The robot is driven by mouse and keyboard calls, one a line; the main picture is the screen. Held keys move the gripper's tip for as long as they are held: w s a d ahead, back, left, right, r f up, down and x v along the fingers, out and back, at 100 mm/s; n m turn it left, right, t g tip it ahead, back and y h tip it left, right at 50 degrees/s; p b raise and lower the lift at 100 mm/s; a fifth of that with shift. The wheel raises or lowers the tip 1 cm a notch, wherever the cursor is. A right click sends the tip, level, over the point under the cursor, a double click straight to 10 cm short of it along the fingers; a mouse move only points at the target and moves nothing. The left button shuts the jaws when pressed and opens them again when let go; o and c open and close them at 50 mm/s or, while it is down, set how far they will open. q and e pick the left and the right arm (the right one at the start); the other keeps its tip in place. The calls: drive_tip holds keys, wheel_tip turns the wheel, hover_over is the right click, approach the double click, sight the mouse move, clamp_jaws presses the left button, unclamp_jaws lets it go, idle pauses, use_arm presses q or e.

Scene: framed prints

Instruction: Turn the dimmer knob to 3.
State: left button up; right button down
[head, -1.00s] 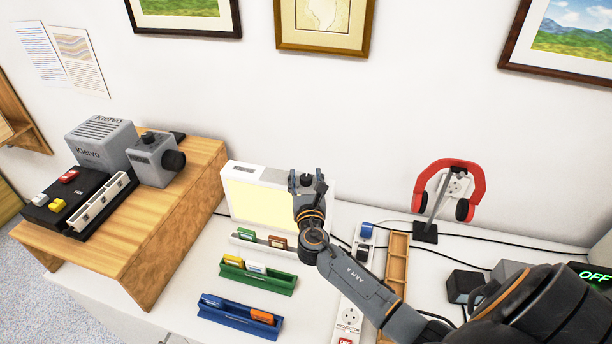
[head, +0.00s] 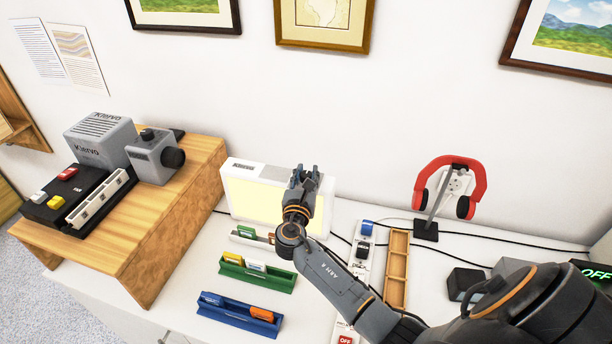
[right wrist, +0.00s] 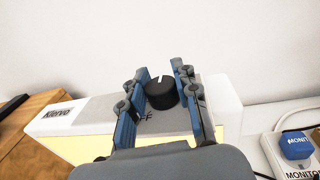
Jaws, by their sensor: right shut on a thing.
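The black dimmer knob (right wrist: 160,94) stands on the top of a white light box (right wrist: 90,110) with a lit yellow front. The light box also shows in the head view (head: 243,187). My right gripper (right wrist: 161,72) is around the knob, one blue-grey finger on each side, shut on it. The knob's white pointer mark faces the far side. Part of an "OFF" label shows beside the left finger; other scale marks are hidden. In the head view my right gripper (head: 305,172) covers the knob. My left gripper is not in view.
Green (head: 268,280) and blue (head: 245,317) slide racks stand in front of the light box. A power strip (head: 363,258), a wooden tray (head: 398,270) and a headphone stand (head: 425,232) are to the right. A wooden stand (head: 160,255) with a projector is left.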

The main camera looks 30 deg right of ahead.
drive_tip(key=shift+f+m+g+h+b, duration=0.1)
drive_tip(key=shift+m+g+h+b, duration=0.3)
drive_tip(key=shift+m+g+h, duration=0.8)
drive_tip(key=c, duration=1)
unclamp_jaws()
drive_tip(key=shift+s, duration=0.1)
drive_tip(key=v, duration=1.2)
drive_tip(key=shift+a, duration=0.15)
